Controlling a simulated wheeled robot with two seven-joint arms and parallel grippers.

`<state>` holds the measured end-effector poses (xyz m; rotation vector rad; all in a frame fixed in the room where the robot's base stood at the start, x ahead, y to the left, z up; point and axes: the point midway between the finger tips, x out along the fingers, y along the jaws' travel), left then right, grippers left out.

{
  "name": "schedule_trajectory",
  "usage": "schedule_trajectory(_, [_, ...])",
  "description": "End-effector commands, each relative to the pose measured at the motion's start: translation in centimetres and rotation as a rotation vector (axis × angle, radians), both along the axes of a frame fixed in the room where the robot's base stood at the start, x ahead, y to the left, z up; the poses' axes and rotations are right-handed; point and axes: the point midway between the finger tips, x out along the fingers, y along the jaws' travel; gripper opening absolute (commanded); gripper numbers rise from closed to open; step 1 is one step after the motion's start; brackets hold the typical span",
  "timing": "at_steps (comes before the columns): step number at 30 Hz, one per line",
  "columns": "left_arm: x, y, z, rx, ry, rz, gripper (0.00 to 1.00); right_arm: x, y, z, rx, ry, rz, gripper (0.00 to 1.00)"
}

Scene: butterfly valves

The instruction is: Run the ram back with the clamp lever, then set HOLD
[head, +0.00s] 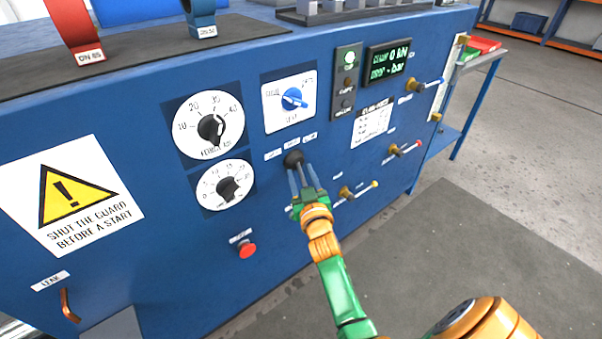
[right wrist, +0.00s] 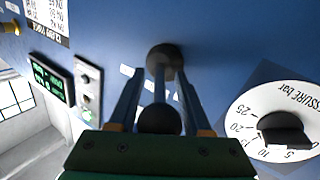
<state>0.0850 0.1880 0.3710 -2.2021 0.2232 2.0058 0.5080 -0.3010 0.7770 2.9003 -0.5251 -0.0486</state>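The clamp lever is a black ball on a thin rod, standing out from a dark round boss (head: 293,158) on the blue panel. My right gripper (head: 301,175) points at the panel, with one finger on each side of the lever. In the right wrist view the black ball (right wrist: 160,121) lies between the open fingers near the palm, and the rod runs to the boss (right wrist: 165,58). I cannot tell whether the fingers touch it. A blue selector knob (head: 294,98) sits on a white plate above; its small labels are unreadable. My left gripper is not in view.
The display (head: 388,62) reads 0 kN and "- bar"; a lamp (head: 348,58) beside it glows green. Two black-knobbed dials (head: 208,126) (head: 226,186) are left of the lever. A red button (head: 247,250) is below left. Small brass valves (head: 347,192) (head: 395,150) stick out at right.

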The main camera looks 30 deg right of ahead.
Motion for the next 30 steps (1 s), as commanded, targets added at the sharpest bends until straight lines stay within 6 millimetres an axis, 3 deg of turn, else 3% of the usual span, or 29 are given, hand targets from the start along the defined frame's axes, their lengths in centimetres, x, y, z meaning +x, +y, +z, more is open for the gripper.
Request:
schedule_trajectory(1, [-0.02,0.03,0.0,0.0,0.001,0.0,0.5,0.0,0.0,-0.01,0.0,0.0,0.0,0.32])
schedule_trajectory(5, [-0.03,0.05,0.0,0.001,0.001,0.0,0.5,-0.01,0.0,-0.03,0.0,0.001,0.0,0.0])
schedule_trajectory(30, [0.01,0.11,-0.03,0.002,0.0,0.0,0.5,-0.05,0.01,-0.23,0.002,0.005,0.0,0.0])
